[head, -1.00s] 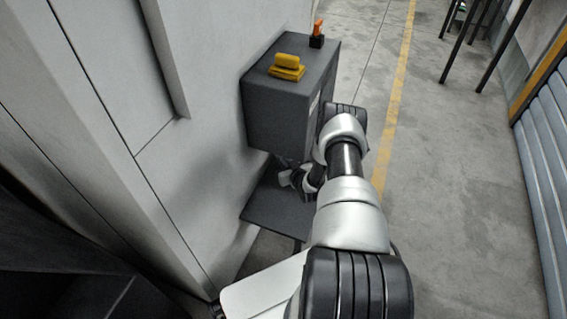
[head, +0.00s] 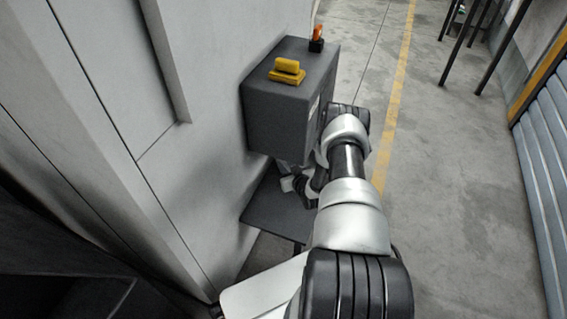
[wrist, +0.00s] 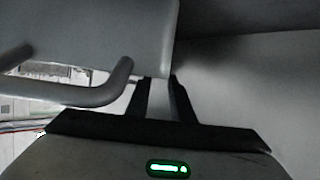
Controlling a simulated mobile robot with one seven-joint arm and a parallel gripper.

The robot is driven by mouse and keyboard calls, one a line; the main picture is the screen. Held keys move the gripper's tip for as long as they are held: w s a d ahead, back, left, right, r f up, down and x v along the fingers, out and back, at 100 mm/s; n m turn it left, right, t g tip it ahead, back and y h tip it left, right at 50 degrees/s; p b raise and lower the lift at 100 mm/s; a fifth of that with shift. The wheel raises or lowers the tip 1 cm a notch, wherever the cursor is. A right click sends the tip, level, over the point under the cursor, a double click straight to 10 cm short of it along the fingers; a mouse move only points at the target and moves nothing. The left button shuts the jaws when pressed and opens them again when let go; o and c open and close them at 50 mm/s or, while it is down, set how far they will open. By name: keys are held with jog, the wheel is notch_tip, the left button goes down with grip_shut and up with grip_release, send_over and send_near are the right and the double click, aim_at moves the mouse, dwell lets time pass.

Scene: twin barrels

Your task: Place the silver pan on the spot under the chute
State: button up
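A pale grey metal body (wrist: 95,40) with a bent tube handle (wrist: 110,88) fills the upper left of the wrist view; it looks like the silver pan. My gripper (wrist: 160,82) has its two dark fingers a short way apart, with the tips at the lower right corner of this body. The body covers the left fingertip, so the grip itself is unclear. In the head view, my gripper end (head: 294,184) is low beneath the grey box (head: 275,115), above the dark shelf (head: 268,218). The pan cannot be made out there. No chute opening or spot can be seen clearly.
The box has a yellow block (head: 287,71) and an orange switch (head: 317,39) on top. A white wall (head: 200,140) stands close on the left. The concrete floor (head: 455,180) to the right is clear up to the blue shutter (head: 540,160).

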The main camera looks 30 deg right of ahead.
jog(key=p+v, duration=0.2)
jog(key=v, duration=0.8)
jog(key=shift+p, duration=0.3)
jog(key=shift+d+r, duration=0.1)
